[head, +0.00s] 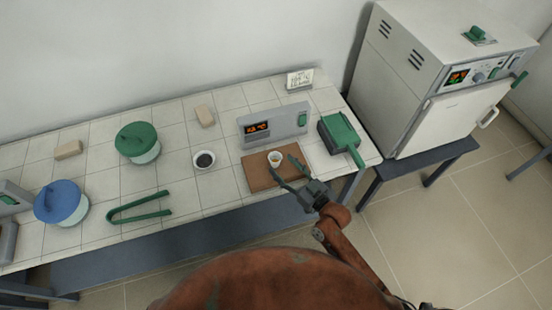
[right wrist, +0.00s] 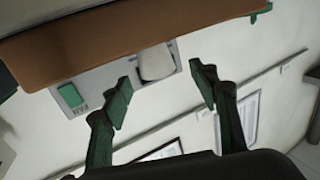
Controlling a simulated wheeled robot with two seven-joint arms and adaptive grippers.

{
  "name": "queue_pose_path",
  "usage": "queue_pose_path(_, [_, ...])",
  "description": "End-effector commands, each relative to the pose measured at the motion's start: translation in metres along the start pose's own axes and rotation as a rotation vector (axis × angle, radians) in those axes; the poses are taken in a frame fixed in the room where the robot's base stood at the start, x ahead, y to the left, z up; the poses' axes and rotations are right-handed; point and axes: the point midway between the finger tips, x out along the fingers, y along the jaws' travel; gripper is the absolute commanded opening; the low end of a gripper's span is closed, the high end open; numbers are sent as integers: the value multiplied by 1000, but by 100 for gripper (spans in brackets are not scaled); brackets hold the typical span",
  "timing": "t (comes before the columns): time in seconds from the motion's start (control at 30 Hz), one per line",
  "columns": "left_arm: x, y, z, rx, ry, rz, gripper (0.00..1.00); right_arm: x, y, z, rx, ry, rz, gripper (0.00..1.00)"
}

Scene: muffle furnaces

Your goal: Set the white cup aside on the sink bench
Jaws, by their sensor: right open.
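In the right wrist view the cup (right wrist: 157,64) shows just past the gap between the open fingers (right wrist: 166,88), nothing held. The board (right wrist: 130,30) also shows there along the top. I cannot tell whether a finger touches the cup. No sink shows in either view. My left gripper is not in view.

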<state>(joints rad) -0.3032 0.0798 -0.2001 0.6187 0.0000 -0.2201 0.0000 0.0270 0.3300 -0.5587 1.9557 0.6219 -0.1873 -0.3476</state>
Motion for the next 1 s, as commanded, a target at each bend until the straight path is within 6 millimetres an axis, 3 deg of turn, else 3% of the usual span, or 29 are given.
queue_pose_path(0.13, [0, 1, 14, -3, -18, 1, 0, 20, 2, -2, 2, 2, 0, 55])
queue_pose_path(0.33, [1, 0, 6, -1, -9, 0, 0, 46, 4, -2, 0, 0, 2, 55])
queue_pose_path(0.67, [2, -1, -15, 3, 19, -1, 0, 50, 6, -1, -1, -1, 5, 54])
queue_pose_path(1.0, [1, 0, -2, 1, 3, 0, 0, 50, 6, -1, 0, -1, 4, 30])
